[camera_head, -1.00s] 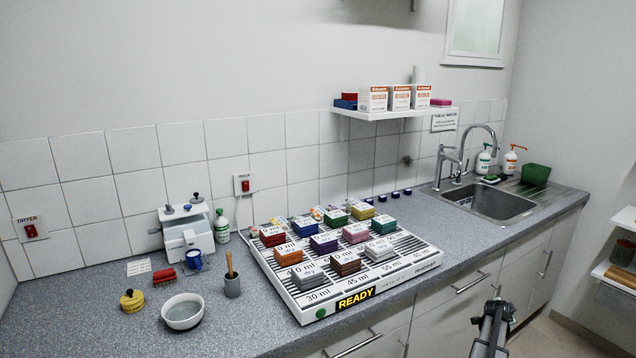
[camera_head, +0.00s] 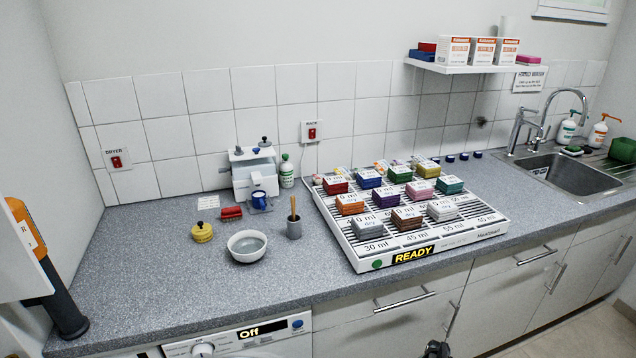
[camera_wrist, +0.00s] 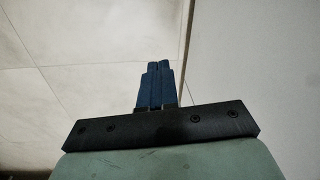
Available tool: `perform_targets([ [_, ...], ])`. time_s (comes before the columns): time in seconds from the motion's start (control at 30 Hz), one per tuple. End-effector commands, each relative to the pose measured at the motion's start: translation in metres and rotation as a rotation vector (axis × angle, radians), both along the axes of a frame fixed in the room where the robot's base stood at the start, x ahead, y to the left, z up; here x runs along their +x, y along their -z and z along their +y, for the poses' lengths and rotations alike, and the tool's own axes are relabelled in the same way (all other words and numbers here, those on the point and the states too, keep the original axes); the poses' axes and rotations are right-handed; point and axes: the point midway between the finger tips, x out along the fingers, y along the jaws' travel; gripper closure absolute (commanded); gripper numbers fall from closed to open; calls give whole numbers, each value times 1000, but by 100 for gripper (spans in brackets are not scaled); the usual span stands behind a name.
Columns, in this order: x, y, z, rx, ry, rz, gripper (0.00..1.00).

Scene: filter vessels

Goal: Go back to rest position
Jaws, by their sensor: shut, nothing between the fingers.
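My gripper (camera_wrist: 158,68) shows in the wrist view with its two blue fingers together and nothing between them. Behind it are only pale ceiling or wall panels. In the head view a small dark part of my arm shows at the bottom edge, in front of the cabinets and well clear of the counter. The white rack (camera_head: 481,234) on the counter carries several coloured blocks with "0 ml" and "dry" labels. Its display (camera_head: 413,255) reads "READY". My gripper touches none of these.
A white bowl (camera_head: 247,246), a grey cup with a stick (camera_head: 294,229) and a yellow pot (camera_head: 202,232) stand left of the rack. A sink (camera_head: 570,174) is at the right. The counter (camera_head: 140,275) is bare at the front left. The appliance display (camera_head: 262,329) reads "Off".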

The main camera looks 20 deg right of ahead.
Motion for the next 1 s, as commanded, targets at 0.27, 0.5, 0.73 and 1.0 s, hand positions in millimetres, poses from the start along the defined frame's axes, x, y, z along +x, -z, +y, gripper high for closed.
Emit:
perform_targets([
  [0.27, -53, 3, 147, 144, -379, 214, 100],
  [0.5, -120, -11, 241, 271, -691, 400, 100],
  [0.73, -190, -37, 303, 388, -967, 577, 100],
  [1.0, -233, -54, 348, 432, -1219, 662, 100],
])
